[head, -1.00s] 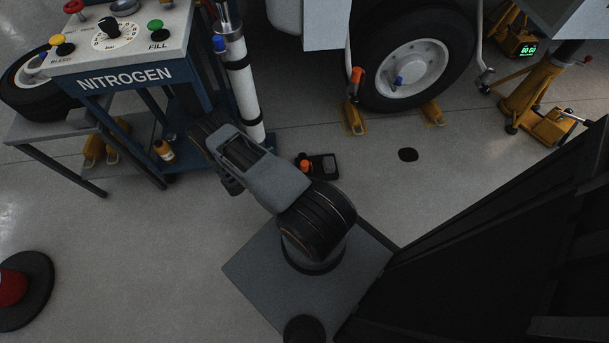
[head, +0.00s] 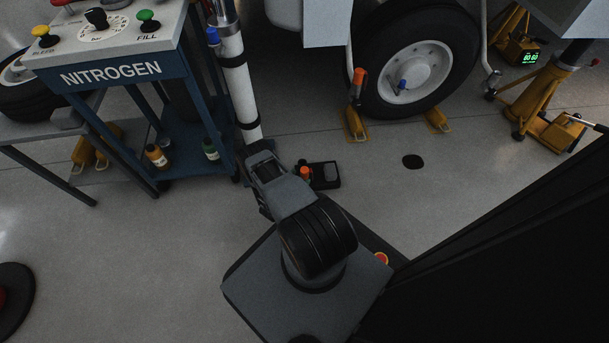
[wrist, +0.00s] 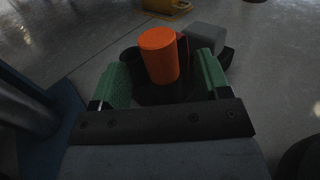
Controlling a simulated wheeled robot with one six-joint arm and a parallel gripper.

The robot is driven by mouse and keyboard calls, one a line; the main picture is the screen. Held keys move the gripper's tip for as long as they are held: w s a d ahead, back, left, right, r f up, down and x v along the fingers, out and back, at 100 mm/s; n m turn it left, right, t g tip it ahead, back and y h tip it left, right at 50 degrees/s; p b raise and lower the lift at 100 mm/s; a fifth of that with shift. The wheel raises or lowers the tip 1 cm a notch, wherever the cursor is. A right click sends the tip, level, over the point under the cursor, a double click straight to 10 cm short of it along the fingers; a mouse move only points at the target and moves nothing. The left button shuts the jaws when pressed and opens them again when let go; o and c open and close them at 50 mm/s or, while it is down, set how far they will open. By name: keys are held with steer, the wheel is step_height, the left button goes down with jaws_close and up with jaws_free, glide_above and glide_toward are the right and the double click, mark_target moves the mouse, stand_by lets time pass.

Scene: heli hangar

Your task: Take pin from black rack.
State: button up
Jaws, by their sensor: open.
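An orange cylindrical pin head (wrist: 160,56) stands upright in the wrist view, above the dark rack. In the head view, the orange pin (head: 304,173) shows at the left end of the black rack (head: 327,175) on the floor, partly behind my arm. My gripper (wrist: 164,78) is open, with one green finger on each side of the orange pin head. I cannot tell whether either finger touches it. The pin's lower part is hidden. My gripper's fingers are not clearly visible in the head view.
The blue nitrogen cart (head: 112,72) with bottles on its lower shelf stands left of the arm. A white cylinder (head: 237,85) stands beside it. A chocked wheel (head: 415,68) and a yellow jack (head: 530,95) stand behind.

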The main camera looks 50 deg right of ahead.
mark_target(307, 169)
steer(key=shift+w+d+r+b, duration=0.15)
steer(key=shift+d+b, duration=0.4)
steer(key=shift+d, duration=0.9)
steer(key=shift+w+d+f+b, duration=0.1)
steer(key=shift+d+b, duration=0.4)
steer(key=shift+d, duration=0.9)
steer(key=shift+r, duration=0.1)
steer(key=shift+c, duration=0.5)
steer(key=c, duration=1)
steer(key=shift+o, duration=0.2)
steer(key=shift+r, duration=0.1)
